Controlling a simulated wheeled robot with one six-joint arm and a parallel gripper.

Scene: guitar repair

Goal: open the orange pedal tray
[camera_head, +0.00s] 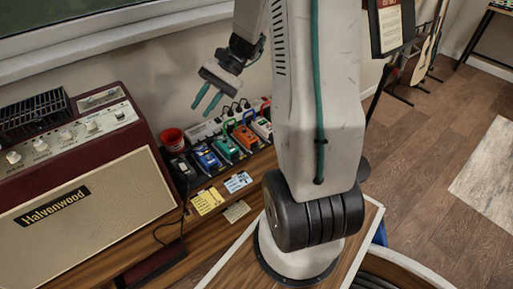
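The orange pedal (245,137) stands in a row of pedals on the wooden bench against the wall, between the green pedal (225,149) and a red one (263,127). I cannot make out whether any tray on it is open or shut. My gripper (204,107) hangs above and to the left of the row, pointing down. Its two green fingers are apart with nothing between them. It appears clear of the pedals. My arm hides what lies just right of the row.
A large Halvenwood amplifier (85,200) fills the left side. A red cup (172,138) stands near a blue pedal (207,159). Yellow (207,201) and light blue (238,182) notes lie before the row. A music stand (391,25) and guitars (424,55) are at upper right.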

